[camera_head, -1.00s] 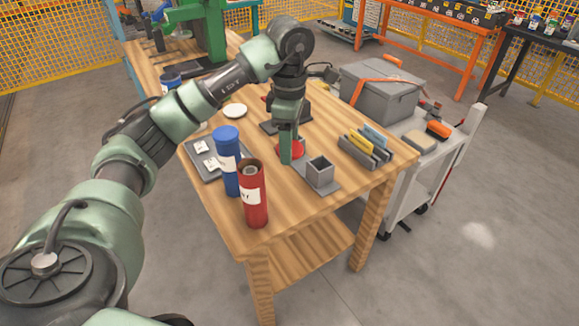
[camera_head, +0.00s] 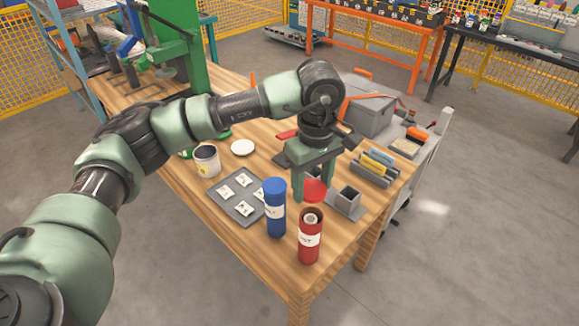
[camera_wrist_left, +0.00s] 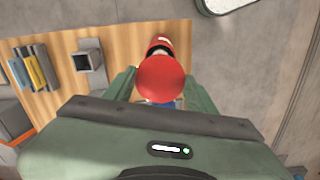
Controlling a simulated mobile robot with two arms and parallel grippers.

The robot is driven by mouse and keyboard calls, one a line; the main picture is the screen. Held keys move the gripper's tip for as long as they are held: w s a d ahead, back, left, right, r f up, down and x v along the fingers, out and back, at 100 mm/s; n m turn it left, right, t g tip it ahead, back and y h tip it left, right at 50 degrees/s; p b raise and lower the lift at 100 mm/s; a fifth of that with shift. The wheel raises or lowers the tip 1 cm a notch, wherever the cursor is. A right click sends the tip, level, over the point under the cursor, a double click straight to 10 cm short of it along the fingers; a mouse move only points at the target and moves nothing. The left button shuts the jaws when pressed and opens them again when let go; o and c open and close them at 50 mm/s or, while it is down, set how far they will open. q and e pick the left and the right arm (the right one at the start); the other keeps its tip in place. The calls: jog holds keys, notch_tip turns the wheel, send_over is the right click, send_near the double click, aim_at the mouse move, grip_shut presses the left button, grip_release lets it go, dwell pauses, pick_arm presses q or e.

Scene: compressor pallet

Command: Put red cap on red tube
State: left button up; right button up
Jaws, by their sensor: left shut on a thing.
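The red tube (camera_head: 310,238) stands upright near the table's front corner, its top open with a paler roll inside. My left gripper (camera_head: 313,188) is shut on the red cap (camera_head: 315,190) and holds it above the table, a little behind and above the tube's mouth, apart from it. In the left wrist view the red cap (camera_wrist_left: 161,78) sits between the green fingers and partly covers the red tube (camera_wrist_left: 160,46) beyond it. My right gripper is not in view.
A blue capped tube (camera_head: 275,210) stands just left of the red tube. A grey holder (camera_head: 346,200) with a square socket is to the right. A grey tray (camera_head: 237,204) with white cards lies left. A white cup (camera_head: 207,162) stands behind the tray.

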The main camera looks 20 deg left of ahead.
pick_arm(q)
jog(key=shift+s+d, duration=0.1)
jog(key=shift+s, duration=0.05)
jog(key=shift+f, duration=0.1)
jog(key=shift+d+f, duration=0.15)
jog(key=shift+f, duration=0.05)
jog(key=shift+d+f+b, duration=0.15)
jog(key=shift+f+b, duration=0.25)
jog(key=shift+f, duration=0.2)
jog(key=shift+f+b, duration=0.3)
jog(key=shift+f, duration=0.5)
notch_tip(320, 180, down, 3)
jog(key=shift+f+b, duration=0.15)
jog(key=shift+b, duration=1.1)
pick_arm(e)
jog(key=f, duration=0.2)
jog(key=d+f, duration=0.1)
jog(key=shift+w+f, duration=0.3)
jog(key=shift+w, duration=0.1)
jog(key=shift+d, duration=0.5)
pick_arm(q)
jog(key=shift+b, duration=0.35)
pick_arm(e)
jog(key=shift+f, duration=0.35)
